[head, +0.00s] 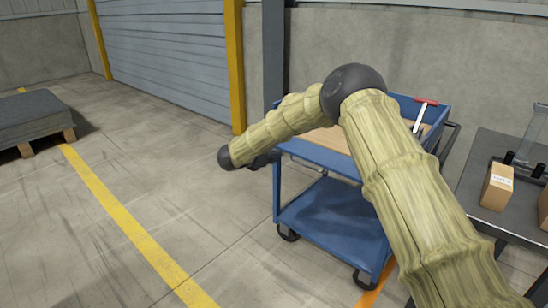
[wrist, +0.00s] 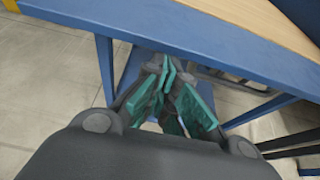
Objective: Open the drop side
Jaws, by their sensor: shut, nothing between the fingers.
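The blue cart (head: 335,212) stands right of centre in the head view, partly hidden by my arm. Its near upper side, a blue panel (head: 318,154), runs along the wooden deck (head: 334,138). I cannot tell whether this is the drop side, or any latch on it. In the wrist view a blue side (wrist: 180,38) crosses the top, with the wood behind it. My gripper (wrist: 168,66) has teal fingers drawn together and empty, close to the underside of that blue side. Touching or apart is unclear. In the head view my gripper (head: 263,160) shows only as a small dark shape beside the cart's left end.
A dark bar (wrist: 235,82) runs below the blue side. A red-handled tool (head: 424,110) is at the cart's back. A grey table (head: 480,215) with a cardboard box (head: 497,187) stands at right. A loaded pallet (head: 30,118) is far left. Floor left of the cart is clear.

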